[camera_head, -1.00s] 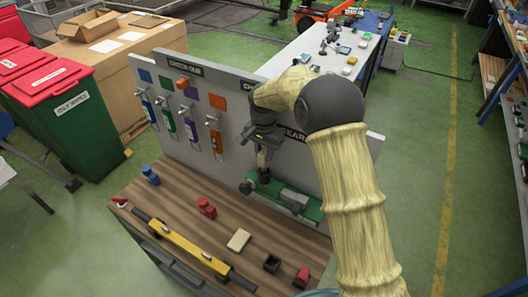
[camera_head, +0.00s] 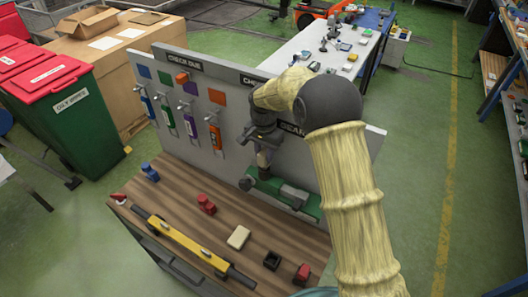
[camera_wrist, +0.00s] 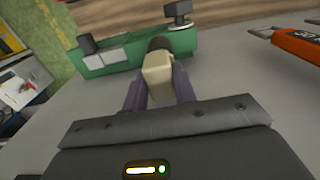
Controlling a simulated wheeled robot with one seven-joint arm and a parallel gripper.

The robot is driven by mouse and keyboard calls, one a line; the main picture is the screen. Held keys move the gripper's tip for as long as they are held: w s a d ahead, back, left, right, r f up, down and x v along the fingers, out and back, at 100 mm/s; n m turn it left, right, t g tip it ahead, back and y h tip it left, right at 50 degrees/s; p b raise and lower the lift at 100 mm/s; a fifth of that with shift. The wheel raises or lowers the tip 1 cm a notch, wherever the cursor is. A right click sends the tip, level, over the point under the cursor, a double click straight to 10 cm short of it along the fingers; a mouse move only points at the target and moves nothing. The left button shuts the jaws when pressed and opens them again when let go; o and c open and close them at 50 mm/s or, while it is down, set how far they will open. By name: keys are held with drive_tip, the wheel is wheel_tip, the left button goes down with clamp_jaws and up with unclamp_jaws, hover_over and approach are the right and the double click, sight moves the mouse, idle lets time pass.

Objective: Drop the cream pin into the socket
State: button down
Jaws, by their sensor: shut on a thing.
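My gripper (camera_wrist: 160,95) is shut on the cream pin (camera_wrist: 157,78) in the wrist view, with one dark finger on each side. In the head view, the pin (camera_head: 263,159) hangs below my gripper, in front of the grey panel. A dark round part (camera_wrist: 160,43) lies at the pin's far end, over the green fixture (camera_wrist: 118,57). I cannot tell whether it is the pin's tip or the socket, so contact is unclear. The green fixture, also in the head view (camera_head: 268,188), stands at the back of the wooden bench. The socket's opening is hidden.
The grey panel (camera_head: 202,150) rises close behind the fixture, with orange (camera_head: 215,138) and other coloured tools at left. The wooden bench (camera_head: 180,205) holds a yellow bar (camera_head: 190,246), a cream block (camera_head: 238,237), red blocks and a black open box (camera_head: 271,260).

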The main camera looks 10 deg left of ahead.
drive_tip(key=shift+f+b, duration=0.5)
drive_tip(key=shift+f, duration=0.4)
drive_tip(key=c, duration=1.1)
unclamp_jaws()
drive_tip(key=shift+o, duration=0.2)
wheel_tip(320, 180, up, 18)
drive_tip(key=b, duration=0.3)
drive_tip(key=shift+f+b, duration=0.25)
drive_tip(key=shift+b, duration=0.15)
